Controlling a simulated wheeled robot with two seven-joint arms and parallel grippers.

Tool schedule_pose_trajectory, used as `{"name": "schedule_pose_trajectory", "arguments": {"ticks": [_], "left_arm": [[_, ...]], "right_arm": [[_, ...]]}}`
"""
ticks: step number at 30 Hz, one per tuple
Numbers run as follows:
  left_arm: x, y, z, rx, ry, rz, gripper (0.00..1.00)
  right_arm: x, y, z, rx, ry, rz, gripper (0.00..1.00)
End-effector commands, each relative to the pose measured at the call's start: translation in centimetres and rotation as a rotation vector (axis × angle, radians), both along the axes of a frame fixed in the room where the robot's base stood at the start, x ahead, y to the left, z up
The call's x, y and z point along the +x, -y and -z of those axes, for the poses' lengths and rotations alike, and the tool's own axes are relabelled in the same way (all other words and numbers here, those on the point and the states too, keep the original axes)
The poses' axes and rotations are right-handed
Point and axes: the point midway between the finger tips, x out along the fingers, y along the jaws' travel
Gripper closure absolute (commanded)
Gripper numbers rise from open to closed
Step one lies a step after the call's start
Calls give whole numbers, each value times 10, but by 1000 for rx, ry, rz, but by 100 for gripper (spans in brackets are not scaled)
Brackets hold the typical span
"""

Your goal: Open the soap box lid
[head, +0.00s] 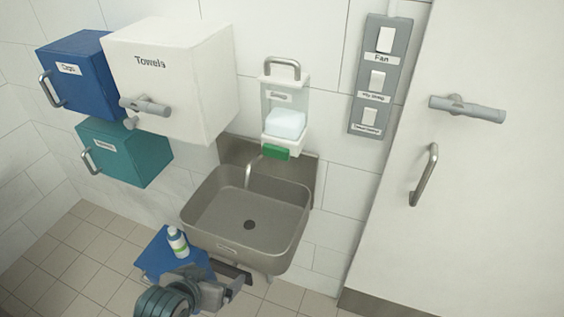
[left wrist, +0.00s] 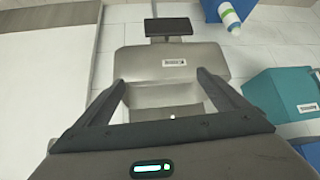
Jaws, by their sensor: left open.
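The soap box (head: 284,108) is a white wall unit above the sink, with a label reading Soap on its upright back panel. A curved metal handle (head: 281,66) is at its top edge. A pale blue block (head: 286,123) shows in its lower part, and a green piece (head: 275,152) sits beneath. I cannot tell for sure which part is the lid. My left gripper (head: 238,277) is open and empty, low in front of the sink and well below the soap box. Its fingers also show spread in the left wrist view (left wrist: 163,88). The right gripper is not in view.
A metal sink (head: 205,212) lies between my left gripper and the soap box. Towels (head: 185,75), blue (head: 75,82) and teal (head: 125,158) boxes hang at left. A bottle (head: 177,243) stands on a blue surface (head: 150,262). A switch panel (head: 362,95) and door (head: 480,200) are at right.

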Motion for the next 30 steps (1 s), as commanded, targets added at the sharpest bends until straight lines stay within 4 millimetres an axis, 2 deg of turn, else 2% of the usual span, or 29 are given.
{"name": "schedule_pose_trajectory", "arguments": {"ticks": [1, 8, 12, 18, 24, 27, 30], "left_arm": [[14, 3, -18, -7, 40, 2, 7], [80, 23, -100, -56, 239, 19, 7], [116, 37, -152, -88, 364, 37, 7], [156, 57, -232, -134, 538, 68, 7], [181, 75, -312, -175, 700, 107, 7], [188, 83, -343, -190, 761, 125, 7], [191, 88, -365, -203, 803, 137, 7]], "right_arm": [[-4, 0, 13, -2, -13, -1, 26], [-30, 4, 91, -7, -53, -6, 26], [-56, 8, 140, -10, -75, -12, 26], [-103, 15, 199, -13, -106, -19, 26], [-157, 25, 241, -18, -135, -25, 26], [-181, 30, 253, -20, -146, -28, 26], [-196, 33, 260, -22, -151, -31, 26]]}}
